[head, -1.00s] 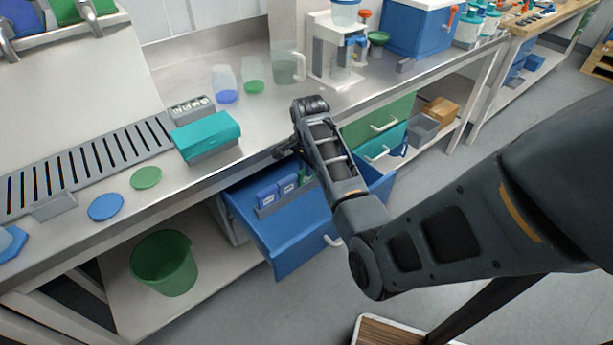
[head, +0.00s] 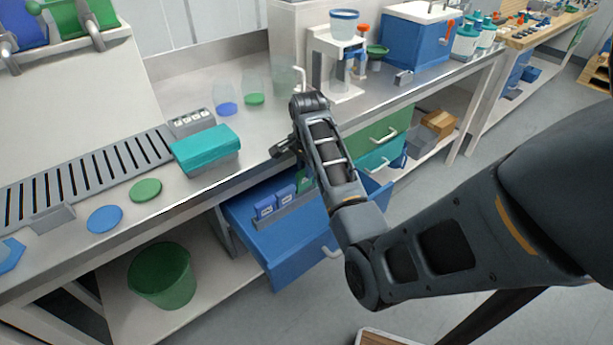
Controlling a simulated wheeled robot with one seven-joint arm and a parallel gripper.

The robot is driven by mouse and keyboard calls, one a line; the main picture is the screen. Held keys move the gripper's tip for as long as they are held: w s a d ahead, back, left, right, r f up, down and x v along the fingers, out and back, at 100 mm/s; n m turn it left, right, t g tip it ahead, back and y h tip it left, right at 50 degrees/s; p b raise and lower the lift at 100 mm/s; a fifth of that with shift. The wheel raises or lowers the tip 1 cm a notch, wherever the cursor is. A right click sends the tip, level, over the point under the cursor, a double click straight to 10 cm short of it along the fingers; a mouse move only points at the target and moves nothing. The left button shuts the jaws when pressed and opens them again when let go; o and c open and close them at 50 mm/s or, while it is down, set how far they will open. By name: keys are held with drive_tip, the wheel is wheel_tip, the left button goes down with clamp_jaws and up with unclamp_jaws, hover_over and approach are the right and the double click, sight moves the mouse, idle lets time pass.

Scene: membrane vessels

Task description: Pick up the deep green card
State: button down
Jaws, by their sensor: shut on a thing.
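My gripper (head: 297,163) points down over the open blue drawer (head: 290,246) under the bench. It is shut on the deep green card (head: 304,182), of which only a small part shows beside my arm. My wrist and forearm hide most of the fingers and the rest of the card. The card is just right of two blue cards, a left one (head: 265,207) and a right one (head: 286,195). These stand upright in a grey holder (head: 285,211) inside the drawer. Whether the green card is clear of the holder cannot be told.
A teal box (head: 207,146) sits on the bench near its front edge, left of my gripper. A blue disc (head: 104,219) and a green disc (head: 146,190) lie farther left. A green bin (head: 162,277) stands on the lower shelf. Clear containers stand behind on the bench.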

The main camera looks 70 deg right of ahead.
wheel_tip(320, 180, up, 14)
drive_tip(key=p, duration=0.2)
